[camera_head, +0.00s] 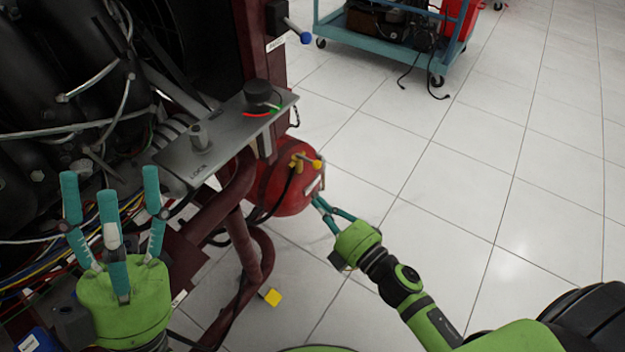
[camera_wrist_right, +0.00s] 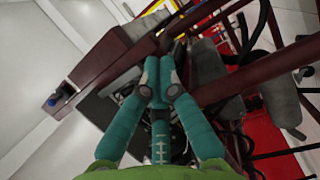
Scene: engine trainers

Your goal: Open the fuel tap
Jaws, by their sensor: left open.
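The round red tank (camera_head: 285,192) hangs on the dark red engine frame, with a yellow tap (camera_head: 298,161) on its end face. The tap has a short handle with a yellow tip (camera_head: 317,164) pointing right. My right gripper (camera_head: 318,201) is just below and right of the tap, close to the tank and apart from the handle. Its teal fingers come together at the tips in the right wrist view (camera_wrist_right: 158,77), with nothing seen between them. I cannot pick out the tap in that view. My left gripper (camera_head: 110,200) is open and empty, fingers up, in front of the engine.
A grey panel (camera_head: 220,135) marked LOCK with a key switch and black knob juts out above the tank. Frame tubes (camera_head: 240,230) and cables run left of it. A blue cart (camera_head: 410,55) stands at the back. The tiled floor right is clear.

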